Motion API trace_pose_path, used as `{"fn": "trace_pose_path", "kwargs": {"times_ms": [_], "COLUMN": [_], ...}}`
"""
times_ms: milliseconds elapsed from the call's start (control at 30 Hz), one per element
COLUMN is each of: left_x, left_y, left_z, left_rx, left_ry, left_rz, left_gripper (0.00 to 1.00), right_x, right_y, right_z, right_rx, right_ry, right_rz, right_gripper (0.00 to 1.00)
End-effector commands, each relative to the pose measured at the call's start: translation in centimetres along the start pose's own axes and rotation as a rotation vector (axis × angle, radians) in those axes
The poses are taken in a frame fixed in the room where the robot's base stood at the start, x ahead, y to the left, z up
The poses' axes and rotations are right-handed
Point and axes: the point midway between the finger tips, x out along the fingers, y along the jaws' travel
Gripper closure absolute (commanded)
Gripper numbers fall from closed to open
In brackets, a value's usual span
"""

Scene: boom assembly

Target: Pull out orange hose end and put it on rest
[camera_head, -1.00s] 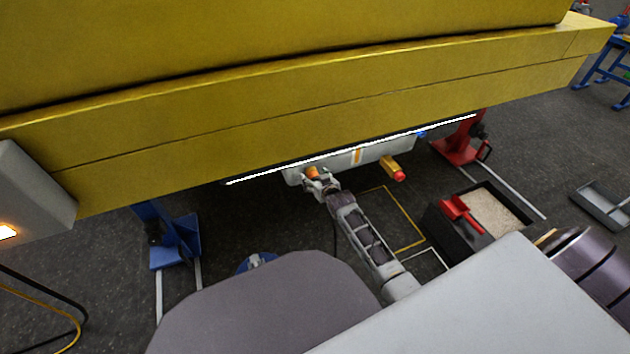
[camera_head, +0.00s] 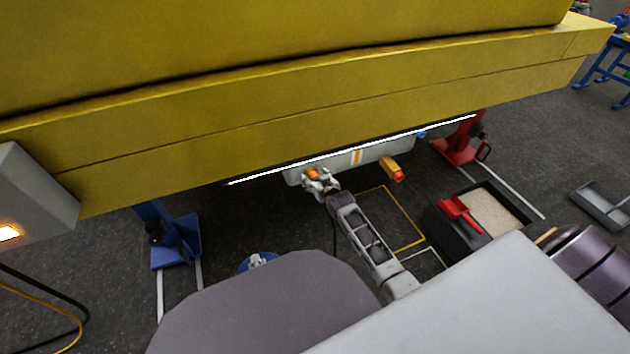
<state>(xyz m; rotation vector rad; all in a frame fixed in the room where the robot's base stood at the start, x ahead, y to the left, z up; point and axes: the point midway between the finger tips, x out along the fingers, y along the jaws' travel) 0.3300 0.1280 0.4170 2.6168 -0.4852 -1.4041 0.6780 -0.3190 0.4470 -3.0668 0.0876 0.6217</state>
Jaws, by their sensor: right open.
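The orange hose end (camera_head: 312,173) shows as a small orange patch under the yellow boom, at the left part of a pale grey rest-like body (camera_head: 345,165). My right gripper (camera_head: 316,180) is right at it, open, with its fingers around or beside the orange part; I cannot tell whether they touch it. My right arm reaches up to it from below. Which part is the rest I cannot tell. My left gripper is not in view.
The yellow boom (camera_head: 300,110) hangs low above the gripper. A yellow piece with a red end (camera_head: 392,168) sits to the right. A black bin (camera_head: 475,222) with a red scoop (camera_head: 459,213), a blue stand (camera_head: 177,243) and a red stand (camera_head: 458,150) are on the floor.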

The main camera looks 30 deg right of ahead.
Motion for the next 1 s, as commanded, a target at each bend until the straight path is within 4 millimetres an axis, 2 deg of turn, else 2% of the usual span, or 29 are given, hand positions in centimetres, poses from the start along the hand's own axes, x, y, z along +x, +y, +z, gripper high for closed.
{"fn": "trace_pose_path", "kwargs": {"times_ms": [167,667,1000], "left_x": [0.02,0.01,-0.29], "left_y": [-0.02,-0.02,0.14], "left_z": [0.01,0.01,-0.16], "left_rx": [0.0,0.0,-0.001], "left_ry": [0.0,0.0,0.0], "left_rz": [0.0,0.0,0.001], "left_gripper": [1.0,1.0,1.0], "right_x": [0.01,0.01,-0.38], "right_y": [-0.01,-0.01,-0.01], "right_z": [0.02,0.02,0.05], "right_rx": [0.0,0.0,0.0], "right_ry": [0.0,0.0,0.001], "right_rz": [0.0,0.0,0.0], "right_gripper": [0.3,0.92,0.92]}}
